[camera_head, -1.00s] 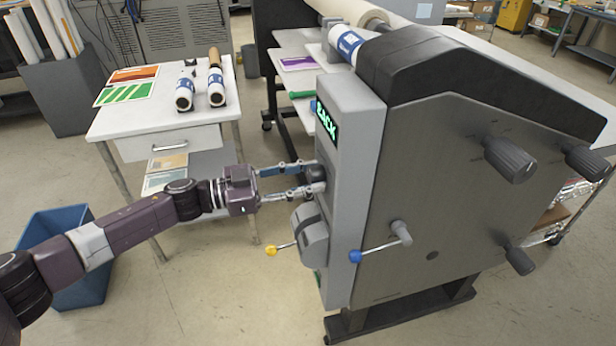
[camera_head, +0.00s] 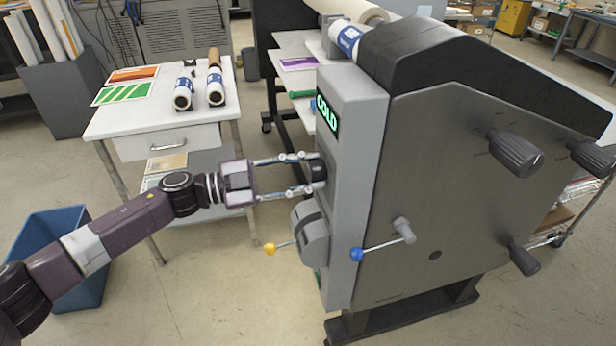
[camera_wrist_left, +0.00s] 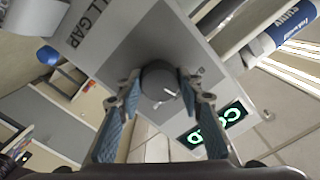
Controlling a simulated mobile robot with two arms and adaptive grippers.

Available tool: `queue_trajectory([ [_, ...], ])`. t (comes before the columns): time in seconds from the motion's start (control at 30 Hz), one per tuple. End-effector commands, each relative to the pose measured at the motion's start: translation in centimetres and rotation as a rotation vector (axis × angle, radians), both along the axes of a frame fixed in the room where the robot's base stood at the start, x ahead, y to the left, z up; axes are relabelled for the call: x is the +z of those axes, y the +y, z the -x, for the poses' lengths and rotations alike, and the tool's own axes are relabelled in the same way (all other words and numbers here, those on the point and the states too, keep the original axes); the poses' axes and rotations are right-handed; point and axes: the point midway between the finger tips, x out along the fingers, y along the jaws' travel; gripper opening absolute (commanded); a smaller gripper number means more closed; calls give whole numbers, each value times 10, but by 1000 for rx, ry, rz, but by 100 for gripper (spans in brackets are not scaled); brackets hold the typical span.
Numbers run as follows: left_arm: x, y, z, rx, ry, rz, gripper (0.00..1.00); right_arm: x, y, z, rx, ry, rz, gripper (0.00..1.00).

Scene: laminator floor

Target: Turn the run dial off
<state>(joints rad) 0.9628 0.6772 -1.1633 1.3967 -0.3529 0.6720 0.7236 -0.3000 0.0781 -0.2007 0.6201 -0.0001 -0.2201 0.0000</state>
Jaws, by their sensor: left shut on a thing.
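The run dial (camera_head: 313,172) is a dark round knob on the narrow front face of the grey laminator (camera_head: 352,120). My left gripper (camera_head: 316,171) reaches it from the left, with one finger above and one below. It is shut on the dial. In the left wrist view the dial (camera_wrist_left: 159,82) sits between the two fingertips (camera_wrist_left: 163,88), with a light mark on its face. The green-lit display (camera_head: 327,113) above the dial reads COLD; it also shows in the left wrist view (camera_wrist_left: 218,128). My right gripper is not in view.
Below the dial, a grey housing (camera_head: 310,235) carries a yellow-tipped lever (camera_head: 270,249). A blue-tipped lever (camera_head: 356,255) is on the side panel with several dark knobs. A white table (camera_head: 150,122) with rolls and a blue bin (camera_head: 70,240) stand left.

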Motion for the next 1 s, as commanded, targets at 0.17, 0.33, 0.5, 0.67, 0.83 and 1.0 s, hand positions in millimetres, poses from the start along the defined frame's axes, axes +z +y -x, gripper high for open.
queue_trajectory([
  [0.17,-2,0,0,-1,-117,-31,10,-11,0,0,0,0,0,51],
  [0.33,-2,0,0,0,-194,-52,10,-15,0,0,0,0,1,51],
  [0.5,-1,0,0,0,-239,-64,10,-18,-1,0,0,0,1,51],
  [0.67,0,0,0,0,-255,-68,10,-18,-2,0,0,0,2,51],
  [0.83,0,0,0,0,-257,-69,10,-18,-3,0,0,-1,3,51],
  [1.0,0,0,0,0,-256,-69,10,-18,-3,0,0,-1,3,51],
])
